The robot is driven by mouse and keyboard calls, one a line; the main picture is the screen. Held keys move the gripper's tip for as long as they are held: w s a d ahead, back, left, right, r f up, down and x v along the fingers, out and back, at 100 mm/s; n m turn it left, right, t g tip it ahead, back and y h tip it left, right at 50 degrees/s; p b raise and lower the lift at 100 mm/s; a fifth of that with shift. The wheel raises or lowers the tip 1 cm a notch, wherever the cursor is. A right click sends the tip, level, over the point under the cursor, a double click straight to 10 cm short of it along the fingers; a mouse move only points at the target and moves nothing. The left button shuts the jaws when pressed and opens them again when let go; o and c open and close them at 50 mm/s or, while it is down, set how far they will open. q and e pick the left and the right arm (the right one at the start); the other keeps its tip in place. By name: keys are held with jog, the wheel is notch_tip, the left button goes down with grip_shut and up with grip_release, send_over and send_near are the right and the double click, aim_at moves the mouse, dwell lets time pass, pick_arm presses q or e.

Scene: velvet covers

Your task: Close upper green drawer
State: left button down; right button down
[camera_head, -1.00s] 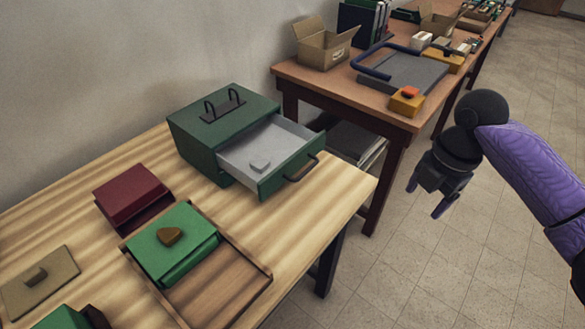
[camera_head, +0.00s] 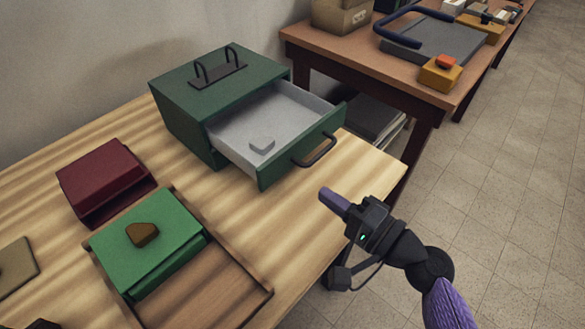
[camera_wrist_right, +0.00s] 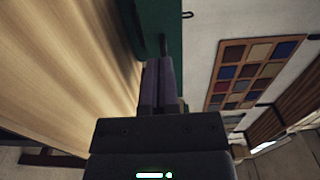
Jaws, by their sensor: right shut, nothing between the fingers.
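The green drawer box (camera_head: 215,95) stands at the back of the striped wooden table, with two black loops on its top. Its upper drawer (camera_head: 297,157) is pulled well out toward the right front. A small grey block (camera_head: 262,146) lies inside the drawer. A dark handle (camera_head: 315,149) is on the drawer front. My right gripper (camera_head: 327,194) is shut and empty, in front of the drawer and a little below the handle in the picture, apart from it. In the right wrist view its fingers (camera_wrist_right: 159,85) are together, with green surface beyond. My left gripper is not in view.
A dark red box (camera_head: 104,180) and a green box with a brown knob (camera_head: 150,250) in a wooden tray (camera_head: 258,298) lie at the left front. A second table (camera_head: 310,45) with a blue-handled grey device (camera_head: 440,42) stands behind. Open floor lies at right.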

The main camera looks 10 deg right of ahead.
aim_at(239, 142)
jog(key=x, duration=0.7)
jog(key=shift+w+a, duration=0.15)
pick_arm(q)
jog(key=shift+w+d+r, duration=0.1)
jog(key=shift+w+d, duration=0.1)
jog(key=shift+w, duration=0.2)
pick_arm(e)
jog(key=shift+w+a, duration=0.15)
jog(key=shift+w, duration=0.1)
